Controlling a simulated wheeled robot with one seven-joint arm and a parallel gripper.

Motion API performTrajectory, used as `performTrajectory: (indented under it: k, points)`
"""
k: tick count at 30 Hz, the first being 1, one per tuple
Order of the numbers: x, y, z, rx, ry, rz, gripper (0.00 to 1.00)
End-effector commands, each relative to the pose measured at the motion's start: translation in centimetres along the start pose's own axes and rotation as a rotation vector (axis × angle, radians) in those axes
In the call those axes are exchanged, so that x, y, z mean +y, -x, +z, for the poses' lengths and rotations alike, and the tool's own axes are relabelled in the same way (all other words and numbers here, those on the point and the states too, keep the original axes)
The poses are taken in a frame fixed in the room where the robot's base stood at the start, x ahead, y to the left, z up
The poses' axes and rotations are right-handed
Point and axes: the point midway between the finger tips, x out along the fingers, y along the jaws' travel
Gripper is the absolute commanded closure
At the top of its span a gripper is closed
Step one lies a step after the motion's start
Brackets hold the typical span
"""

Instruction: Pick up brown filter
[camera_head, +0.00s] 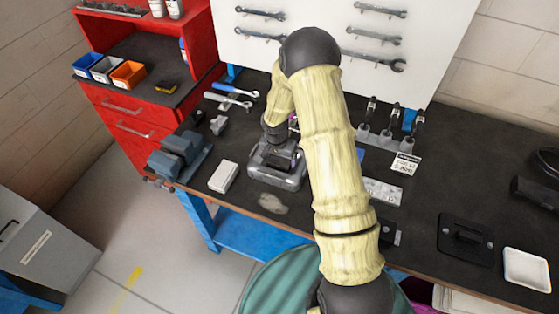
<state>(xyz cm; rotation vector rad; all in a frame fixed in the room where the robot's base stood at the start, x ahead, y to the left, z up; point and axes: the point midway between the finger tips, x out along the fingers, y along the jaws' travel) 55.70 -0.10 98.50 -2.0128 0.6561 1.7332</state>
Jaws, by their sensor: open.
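I cannot make out a brown filter in the head view. It may be hidden behind my arm or too small to tell. My arm rises across the middle of the view, bends at the top and reaches down to the workbench (440,190). My gripper (280,160) is at the left-middle part of the bench, low over or at a grey, box-like shape. It is open. Its fingertips are small and partly hidden, and I cannot see anything between them.
A blue-grey vise (180,153) and a white box (223,176) stand left of my gripper. A red cabinet (130,100) holds blue, white and orange bins (128,74). Wrenches hang on the white panel (440,40). A white tray (527,269) lies at the right.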

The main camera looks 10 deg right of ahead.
Motion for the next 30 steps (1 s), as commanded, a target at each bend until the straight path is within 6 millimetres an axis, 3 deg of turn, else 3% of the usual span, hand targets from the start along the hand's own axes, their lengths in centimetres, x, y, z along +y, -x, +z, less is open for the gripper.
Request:
performTrajectory:
  k: [13,18,30]
  points:
    - [-0.07,0.04,0.01,0.001,0.001,-0.001,0.17]
    - [-0.05,0.04,0.00,0.001,0.000,-0.001,0.46]
    - [-0.26,0.78,-0.10,0.003,0.002,-0.004,0.46]
